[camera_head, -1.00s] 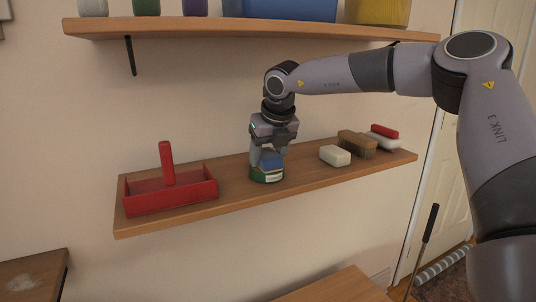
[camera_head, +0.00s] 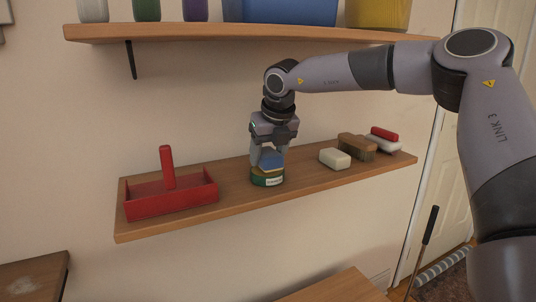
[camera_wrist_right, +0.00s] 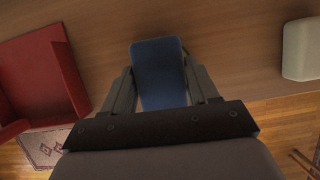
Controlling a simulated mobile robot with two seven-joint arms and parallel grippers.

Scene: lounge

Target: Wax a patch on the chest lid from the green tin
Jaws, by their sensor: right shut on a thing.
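My right gripper (camera_head: 270,152) is shut on a blue block-like pad (camera_head: 270,160). The pad also shows between the fingers in the right wrist view (camera_wrist_right: 160,72). The green tin (camera_head: 266,179), with a pale label and a yellowish top, stands on the lower shelf directly under the pad. I cannot tell whether the pad touches the tin's contents. A brown wooden top with a whitish, dull patch (camera_head: 36,281), perhaps the chest lid, shows at the lower left. My left gripper is not in view.
On the lower shelf (camera_head: 225,207), a red open box (camera_head: 170,203) with an upright handle stands left of the tin. A cream block (camera_head: 335,158), a brown brush (camera_head: 357,147) and a red-and-white item (camera_head: 384,141) stand right. An upper shelf (camera_head: 240,34) holds containers.

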